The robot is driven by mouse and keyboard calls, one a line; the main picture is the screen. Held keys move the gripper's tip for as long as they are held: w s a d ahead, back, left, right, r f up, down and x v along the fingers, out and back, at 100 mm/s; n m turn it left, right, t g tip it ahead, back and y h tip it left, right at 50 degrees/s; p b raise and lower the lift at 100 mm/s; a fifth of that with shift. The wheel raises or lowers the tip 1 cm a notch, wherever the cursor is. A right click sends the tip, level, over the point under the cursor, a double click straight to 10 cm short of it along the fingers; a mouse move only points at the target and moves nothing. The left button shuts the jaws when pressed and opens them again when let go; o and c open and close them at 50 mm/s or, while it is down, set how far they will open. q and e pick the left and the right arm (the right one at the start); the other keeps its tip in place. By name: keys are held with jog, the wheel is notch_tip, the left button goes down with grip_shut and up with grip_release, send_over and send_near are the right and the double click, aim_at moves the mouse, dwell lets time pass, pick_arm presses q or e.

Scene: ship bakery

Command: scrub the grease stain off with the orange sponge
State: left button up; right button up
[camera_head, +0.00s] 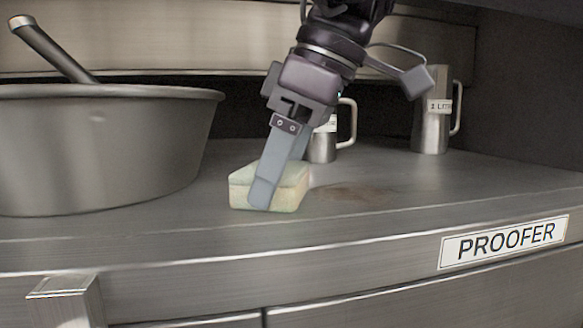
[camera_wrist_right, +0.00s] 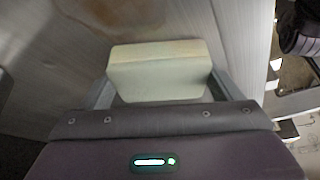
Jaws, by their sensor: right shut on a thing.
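A pale cream sponge with a greenish top (camera_head: 243,188) rests on the metal counter (camera_head: 420,185); it looks cream rather than orange. My right gripper (camera_head: 272,190) comes down from above and is shut on the sponge, with a finger on each side. In the right wrist view the sponge (camera_wrist_right: 160,68) sits between the two fingers. The grease stain (camera_head: 350,194) is a faint brown smear on the counter, just to the right of the sponge. My left gripper is not in view.
A large grey metal bowl (camera_head: 100,150) with a handle sticking out (camera_head: 52,48) stands at the left. A metal jug (camera_head: 322,148) stands behind my gripper, another jug (camera_head: 430,120) at the back right. A PROOFER label (camera_head: 505,242) is on the front edge. The counter right of the stain is clear.

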aim_at(307, 189)
jog(key=shift+w+a, duration=0.2)
jog(key=shift+w, duration=0.3)
jog(key=shift+w+d, duration=0.2)
jog(key=shift+d, duration=0.9)
jog(key=shift+w+d, duration=0.5)
jog(key=shift+d, duration=1.05)
jog(key=shift+w+d, duration=0.55)
jog(key=shift+d, duration=1.05)
jog(key=shift+w+d, duration=0.5)
jog(key=shift+d, duration=1.05)
jog(key=shift+a+f, duration=0.1)
jog(key=shift+s+a, duration=0.1)
jog(key=shift+s+a, duration=0.2)
jog(key=shift+a, duration=0.5)
jog(key=shift+s+a, duration=0.2)
jog(key=shift+a, duration=0.55)
jog(key=shift+s+a, duration=0.2)
jog(key=shift+a, duration=0.5)
jog(key=shift+s+a+f, duration=0.1)
jog(key=shift+s+a, duration=0.25)
jog(key=shift+a, duration=0.4)
jog(key=shift+s+a, duration=0.3)
jog(key=shift+a, duration=0.4)
jog(key=shift+s+a, duration=0.3)
jog(key=shift+a, duration=0.7)
jog(key=shift+s+a, duration=0.3)
jog(key=shift+a, duration=0.65)
